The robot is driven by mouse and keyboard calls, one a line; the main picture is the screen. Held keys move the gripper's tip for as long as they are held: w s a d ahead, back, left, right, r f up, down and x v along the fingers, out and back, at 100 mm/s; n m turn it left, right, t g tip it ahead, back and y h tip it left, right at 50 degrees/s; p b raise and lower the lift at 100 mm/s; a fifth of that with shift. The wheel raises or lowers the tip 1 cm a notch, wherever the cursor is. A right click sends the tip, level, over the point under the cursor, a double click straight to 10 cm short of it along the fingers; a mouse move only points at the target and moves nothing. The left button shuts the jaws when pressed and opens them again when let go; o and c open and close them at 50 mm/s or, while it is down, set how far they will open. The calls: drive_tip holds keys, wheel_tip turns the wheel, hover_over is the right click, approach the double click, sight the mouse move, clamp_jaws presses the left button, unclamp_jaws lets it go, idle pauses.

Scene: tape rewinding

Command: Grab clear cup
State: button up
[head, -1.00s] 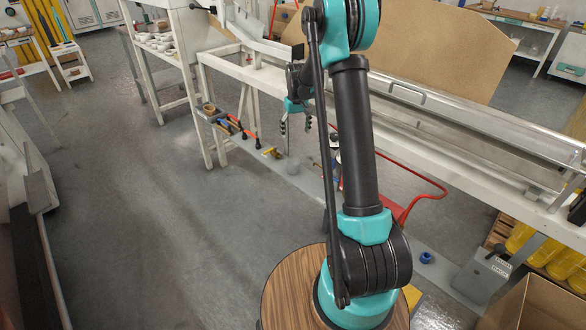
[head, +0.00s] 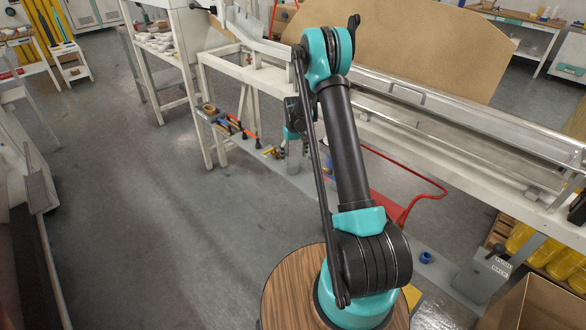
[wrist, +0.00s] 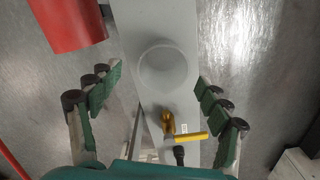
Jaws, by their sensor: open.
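The clear cup (wrist: 167,70) is a round, see-through grey shape on a narrow grey board (wrist: 182,20) in the wrist view. It lies between my gripper's spread green-padded fingers (wrist: 157,82), with a gap on each side. My gripper is open and touches nothing that I can see. In the head view my gripper (head: 294,150) hangs low over the board beneath the white bench. The cup shows there only faintly below and between the fingers.
A yellow-handled tool (wrist: 182,136) lies on the board near the cup. A red cylinder (wrist: 66,22) is at the wrist view's upper left. In the head view, orange-handled tools (head: 236,125) lie left of my gripper, and the bench (head: 455,135) is close behind my arm.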

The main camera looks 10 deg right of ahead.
drive_tip(key=shift+s+a+f, duration=0.1)
drive_tip(key=shift+f, duration=1.4)
drive_tip(key=shift+a+f, duration=0.1)
drive_tip(key=shift+f, duration=1.35)
drive_tip(key=c, duration=1.2)
drive_tip(key=shift+o, duration=0.2)
